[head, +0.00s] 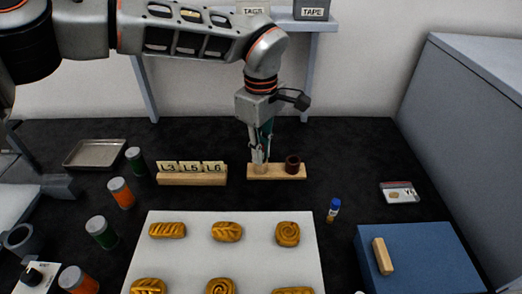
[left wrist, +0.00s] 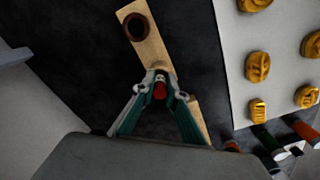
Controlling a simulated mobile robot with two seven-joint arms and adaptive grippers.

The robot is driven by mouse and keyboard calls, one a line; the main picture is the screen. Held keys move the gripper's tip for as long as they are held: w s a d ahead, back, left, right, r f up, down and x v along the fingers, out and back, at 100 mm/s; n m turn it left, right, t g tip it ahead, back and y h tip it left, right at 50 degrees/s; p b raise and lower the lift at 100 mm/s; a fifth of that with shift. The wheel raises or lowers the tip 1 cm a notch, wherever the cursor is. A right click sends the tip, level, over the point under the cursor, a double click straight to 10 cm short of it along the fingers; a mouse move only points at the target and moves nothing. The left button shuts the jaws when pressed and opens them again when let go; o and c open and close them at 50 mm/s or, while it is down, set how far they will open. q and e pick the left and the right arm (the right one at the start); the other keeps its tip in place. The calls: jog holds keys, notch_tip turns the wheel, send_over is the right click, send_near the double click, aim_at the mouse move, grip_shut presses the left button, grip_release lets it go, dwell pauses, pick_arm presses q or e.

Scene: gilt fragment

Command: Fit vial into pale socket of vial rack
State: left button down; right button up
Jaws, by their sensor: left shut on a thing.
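The vial rack (head: 299,173) is a low wooden block with a dark brown socket (head: 292,163) at its right; the rack also shows in the left wrist view (left wrist: 152,47). A pale socket (head: 260,168) stands at its left end, partly covered by my fingers. My left gripper (head: 261,155) points down over that end, shut on the vial. In the left wrist view the vial shows as a red top (left wrist: 160,90) between the fingertips. The vial's lower part is hidden, so I cannot tell whether it is inside the socket. My right gripper is not in view.
A wooden block with L3, L5 and L6 labels (head: 192,180) stands just left of the rack. A white board with pastries (head: 185,270) lies in front. Several capped jars (head: 121,193) stand at left. A small blue bottle (head: 334,210) and blue box (head: 425,255) are at right.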

pick_arm(q)
jog(key=shift+f, duration=0.1)
jog(key=c, duration=2)
grip_release()
jog(key=shift+f, duration=0.1)
jog(key=shift+c, duration=0.2)
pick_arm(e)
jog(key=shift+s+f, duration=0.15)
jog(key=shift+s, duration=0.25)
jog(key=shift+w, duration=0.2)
pick_arm(q)
jog(key=shift+r, duration=0.4)
notch_tip(320, 180, up, 10)
jog(key=shift+r+p, duration=0.2)
jog(key=shift+p, duration=0.3)
jog(key=shift+r, duration=0.6)
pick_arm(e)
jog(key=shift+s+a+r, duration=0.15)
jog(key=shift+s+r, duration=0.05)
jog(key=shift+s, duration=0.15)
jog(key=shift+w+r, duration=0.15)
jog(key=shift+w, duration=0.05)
